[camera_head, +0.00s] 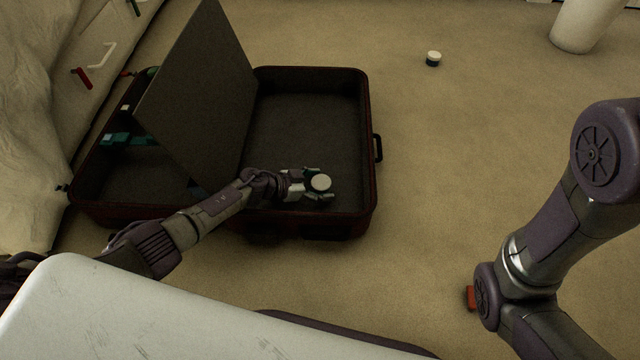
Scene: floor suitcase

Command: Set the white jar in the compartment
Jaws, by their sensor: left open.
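A white-topped jar (320,182) is inside the right compartment of the open dark red suitcase (366,150), near its front right part. My left gripper (322,186) is open around the jar, with a finger on either side of it. Whether the jar rests on the compartment floor is hard to tell. A second small jar with a white lid and dark body (433,58) stands on the carpet beyond the suitcase to the right. My right arm is in view at the right, but its gripper is not.
A grey divider panel (200,95) stands tilted up in the middle of the suitcase. The left half holds teal items (118,139). A red object (470,297) lies partly behind my right arm. A pale round post (580,25) stands at the upper right. Carpet right of the suitcase is mostly clear.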

